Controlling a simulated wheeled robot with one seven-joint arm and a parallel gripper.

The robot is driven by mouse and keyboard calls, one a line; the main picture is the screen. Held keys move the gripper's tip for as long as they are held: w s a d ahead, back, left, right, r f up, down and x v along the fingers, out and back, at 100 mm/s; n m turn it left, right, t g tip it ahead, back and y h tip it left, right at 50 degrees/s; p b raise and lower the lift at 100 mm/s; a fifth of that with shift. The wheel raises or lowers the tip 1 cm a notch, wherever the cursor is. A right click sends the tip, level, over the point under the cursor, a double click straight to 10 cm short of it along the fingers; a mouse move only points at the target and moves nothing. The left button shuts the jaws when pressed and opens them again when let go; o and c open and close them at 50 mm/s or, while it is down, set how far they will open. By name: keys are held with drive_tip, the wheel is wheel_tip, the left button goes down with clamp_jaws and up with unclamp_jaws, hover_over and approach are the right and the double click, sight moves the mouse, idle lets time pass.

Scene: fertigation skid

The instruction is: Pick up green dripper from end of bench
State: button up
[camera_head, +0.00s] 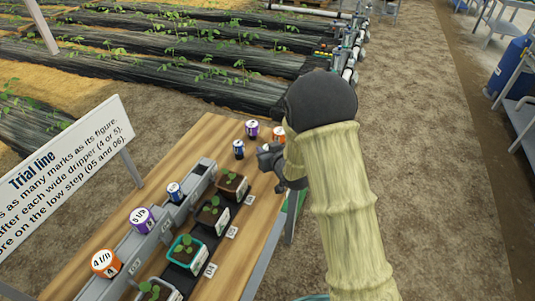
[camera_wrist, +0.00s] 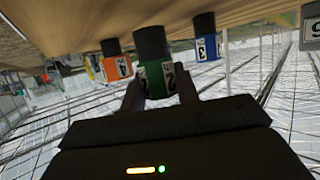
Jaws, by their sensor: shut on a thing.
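The green dripper (camera_wrist: 160,82), with a black end and a white label reading 2, sits between the two fingertips of my gripper (camera_wrist: 160,92) in the wrist view. My gripper is shut on it. In the head view my gripper (camera_head: 268,158) is at the far end of the wooden bench (camera_head: 212,135), partly covered by my arm. The green dripper is hidden there. I cannot tell whether it touches the bench.
Near my gripper stand an orange dripper (camera_head: 278,133), a purple one (camera_head: 252,128) and a blue one (camera_head: 239,149). Potted seedlings (camera_head: 232,184) and a grey stepped rail (camera_head: 150,232) with several drippers fill the bench's nearer part. A Trial line sign (camera_head: 70,165) stands left.

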wheel_tip(320, 180, up, 8)
drive_tip(key=shift+r, duration=0.1)
drive_tip(key=shift+s, duration=0.15)
idle(0.6)
